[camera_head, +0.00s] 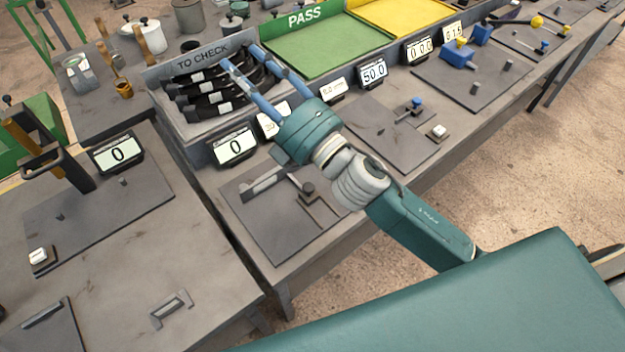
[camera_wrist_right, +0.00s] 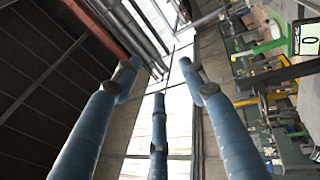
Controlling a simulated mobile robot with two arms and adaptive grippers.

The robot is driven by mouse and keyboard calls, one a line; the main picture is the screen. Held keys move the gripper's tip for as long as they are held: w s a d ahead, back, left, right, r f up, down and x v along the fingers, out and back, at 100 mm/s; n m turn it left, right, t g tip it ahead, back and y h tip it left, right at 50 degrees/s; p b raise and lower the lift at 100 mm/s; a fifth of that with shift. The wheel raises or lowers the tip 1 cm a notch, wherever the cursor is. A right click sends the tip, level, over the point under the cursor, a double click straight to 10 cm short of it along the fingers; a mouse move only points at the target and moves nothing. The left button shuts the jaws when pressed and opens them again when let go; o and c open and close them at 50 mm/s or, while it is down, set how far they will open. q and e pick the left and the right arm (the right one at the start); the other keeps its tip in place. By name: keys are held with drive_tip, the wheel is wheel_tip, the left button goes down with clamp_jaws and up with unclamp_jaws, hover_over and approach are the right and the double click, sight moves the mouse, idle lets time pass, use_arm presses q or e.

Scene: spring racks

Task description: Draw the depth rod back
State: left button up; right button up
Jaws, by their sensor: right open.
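My right gripper (camera_head: 242,60) reaches over the TO CHECK tray (camera_head: 203,54) with its long blue fingers spread open and empty. A plate (camera_head: 285,216) on the near bench bears a grey slide-like piece (camera_head: 262,187) and a small dark knob with an angled bar (camera_head: 310,193). Another plate (camera_head: 385,130) bears a small blue-topped piece (camera_head: 416,103). I cannot tell which of these is the depth rod. My left gripper is not in view.
Several dark springs (camera_head: 205,95) lie in the TO CHECK tray. A green PASS tray (camera_head: 325,50) and a yellow tray (camera_head: 405,14) stand beyond. Number displays (camera_head: 235,147) line the bench. A lever press (camera_head: 55,165) stands at left. Blue blocks (camera_head: 458,50) sit at far right.

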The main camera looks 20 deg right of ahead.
drive_tip(key=s+a+r+n+g+y, duration=0.1)
drive_tip(key=s+a+n+g+y, duration=0.1)
drive_tip(key=a+n+g+y, duration=0.45)
drive_tip(key=s+a+r+n+g+y, duration=0.1)
drive_tip(key=s+a+n+g+y, duration=0.15)
drive_tip(key=n, duration=0.65)
drive_tip(key=n+g+h, duration=1)
drive_tip(key=n+h, duration=0.5)
approach(310, 186)
drive_tip(key=p+x, duration=0.3)
drive_tip(key=x, duration=0.4)
drive_tip(key=shift+s+a+f+p, duration=0.1)
drive_tip(key=shift+f+p, duration=0.15)
drive_tip(key=shift+p, duration=0.1)
drive_tip(key=shift+a+f, duration=0.15)
drive_tip(key=shift+f, duration=0.3)
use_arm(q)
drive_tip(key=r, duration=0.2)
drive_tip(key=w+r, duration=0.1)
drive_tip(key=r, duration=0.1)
